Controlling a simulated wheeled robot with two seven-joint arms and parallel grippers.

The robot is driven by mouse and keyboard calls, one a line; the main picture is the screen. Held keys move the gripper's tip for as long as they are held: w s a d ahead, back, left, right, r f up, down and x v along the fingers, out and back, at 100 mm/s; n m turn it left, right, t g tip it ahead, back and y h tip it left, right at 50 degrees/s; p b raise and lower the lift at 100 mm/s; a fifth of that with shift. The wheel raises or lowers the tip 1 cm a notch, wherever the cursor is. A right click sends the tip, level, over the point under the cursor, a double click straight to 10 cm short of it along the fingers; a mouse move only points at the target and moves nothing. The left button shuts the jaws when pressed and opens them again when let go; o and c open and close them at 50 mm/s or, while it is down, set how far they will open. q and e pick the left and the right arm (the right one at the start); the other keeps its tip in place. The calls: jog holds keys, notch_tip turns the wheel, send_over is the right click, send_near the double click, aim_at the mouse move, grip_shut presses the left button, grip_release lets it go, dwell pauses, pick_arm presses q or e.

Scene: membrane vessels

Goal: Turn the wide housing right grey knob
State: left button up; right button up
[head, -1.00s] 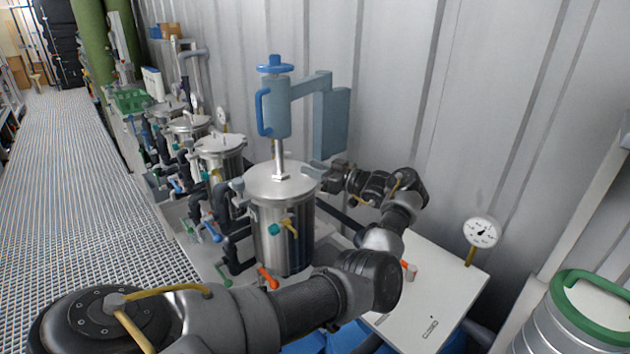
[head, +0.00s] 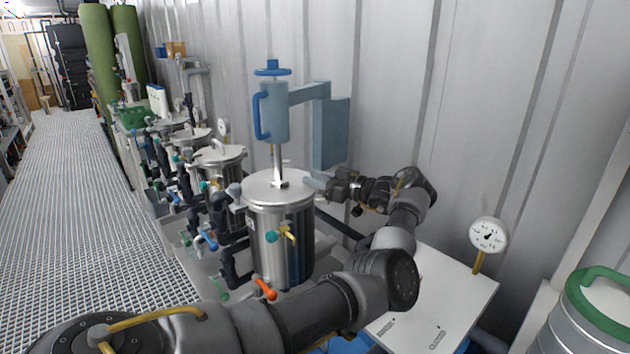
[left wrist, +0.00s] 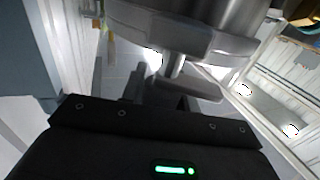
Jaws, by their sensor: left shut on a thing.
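The wide housing (head: 268,240) is a steel vessel with a round lid, nearest to me in the row. Its right grey knob (head: 315,184) sits at the right side of the lid rim, partly hidden by my gripper. My left gripper (head: 326,187) reaches it from the right, with the arm curving round the front. In the left wrist view the grey knob (left wrist: 185,88) lies between the fingers, under the vessel's rim, and the gripper is shut on it. A second grey knob (head: 235,190) is at the left of the lid. My right gripper is out of view.
A blue lifting arm with a handwheel (head: 272,68) stands over the lid. A dial gauge (head: 488,236) rises from a white panel (head: 440,300) at the right. A steel drum with a green rim (head: 600,300) is at far right. Smaller vessels (head: 220,165) stand behind.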

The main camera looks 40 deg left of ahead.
pick_arm(q)
jog(key=shift+w+d, duration=0.1)
jog(key=shift+d, duration=0.05)
jog(key=o, duration=0.7)
jog(key=shift+d+r, duration=0.1)
jog(key=shift+o, duration=1.3)
jog(key=shift+d+r, duration=0.1)
jog(key=shift+d, duration=0.05)
jog(key=shift+a, duration=0.3)
notch_tip(320, 180, up, 8)
send_over(317, 193)
jog(key=s+d+r, duration=0.5)
jog(key=s+d, duration=0.1)
jog(key=s, duration=0.1)
jog(key=shift+s+d, duration=0.15)
